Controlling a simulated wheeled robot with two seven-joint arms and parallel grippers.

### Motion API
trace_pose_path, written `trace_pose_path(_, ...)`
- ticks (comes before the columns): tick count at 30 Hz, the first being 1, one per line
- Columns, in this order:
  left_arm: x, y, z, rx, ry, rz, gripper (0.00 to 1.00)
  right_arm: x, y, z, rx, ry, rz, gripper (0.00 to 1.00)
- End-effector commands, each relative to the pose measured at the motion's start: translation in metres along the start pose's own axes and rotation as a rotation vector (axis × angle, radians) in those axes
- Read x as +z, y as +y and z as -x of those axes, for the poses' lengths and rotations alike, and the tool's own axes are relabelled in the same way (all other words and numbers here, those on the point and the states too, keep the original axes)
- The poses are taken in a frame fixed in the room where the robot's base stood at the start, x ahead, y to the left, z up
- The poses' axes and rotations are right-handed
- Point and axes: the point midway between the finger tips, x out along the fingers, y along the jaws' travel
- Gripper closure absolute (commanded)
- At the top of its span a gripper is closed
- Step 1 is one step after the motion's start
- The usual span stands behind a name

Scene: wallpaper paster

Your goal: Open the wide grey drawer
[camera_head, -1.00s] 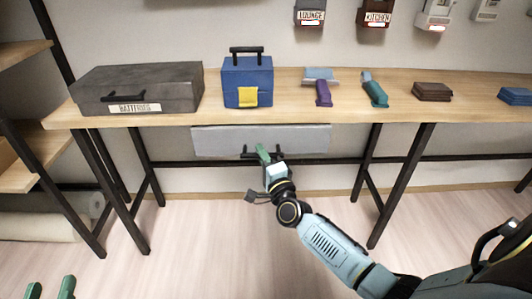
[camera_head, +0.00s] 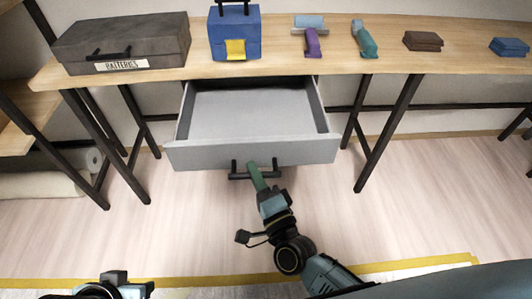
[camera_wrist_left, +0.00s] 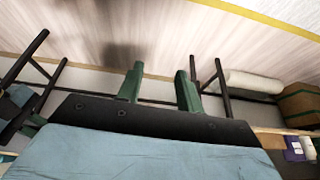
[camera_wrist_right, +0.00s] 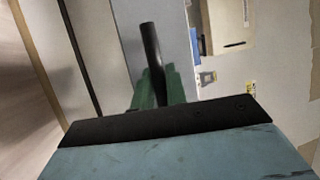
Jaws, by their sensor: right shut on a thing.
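The wide grey drawer (camera_head: 250,154) hangs under the wooden table and is pulled far out. Its inside is visible and looks empty. A black bar handle (camera_head: 240,174) is on its front, low down. My right gripper (camera_head: 256,176) is shut on this handle. The right wrist view shows the green fingers (camera_wrist_right: 158,88) around the dark handle bar (camera_wrist_right: 151,45). My left gripper (camera_wrist_left: 160,85) has its green fingers apart with nothing between them. In the head view only part of my left arm shows at the bottom left edge.
On the tabletop (camera_head: 385,58) stand a grey batteries case (camera_head: 125,42), a blue box (camera_head: 235,38), a purple-handled tool (camera_head: 311,42), a teal-handled tool (camera_head: 364,40) and brown blocks (camera_head: 422,41). Black table legs (camera_head: 388,133) flank the drawer. The floor in front is clear.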

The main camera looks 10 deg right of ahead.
Motion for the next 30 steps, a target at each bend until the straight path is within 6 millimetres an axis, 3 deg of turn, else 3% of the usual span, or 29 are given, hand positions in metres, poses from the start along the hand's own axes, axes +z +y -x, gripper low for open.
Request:
trace_pose_path(6,0.016,-0.003,0.003,-0.006,-0.082,0.004,0.64,0.007,-0.003,0.011,0.000,-0.006,-0.001,1.00)
trace_pose_path(17,0.018,-0.003,0.003,-0.006,-0.091,0.004,0.64,0.007,-0.003,0.012,0.000,-0.006,-0.001,1.00)
trace_pose_path(18,0.018,-0.003,0.003,-0.006,-0.091,0.004,0.64,0.007,-0.003,0.012,0.000,-0.006,-0.001,0.82)
trace_pose_path(22,0.018,-0.003,0.003,-0.006,-0.091,0.005,0.64,0.007,-0.003,0.012,0.000,-0.006,-0.001,0.65)
trace_pose_path(30,0.017,-0.003,0.004,-0.006,-0.090,0.005,0.64,0.007,-0.003,0.012,0.000,-0.005,-0.001,0.64)
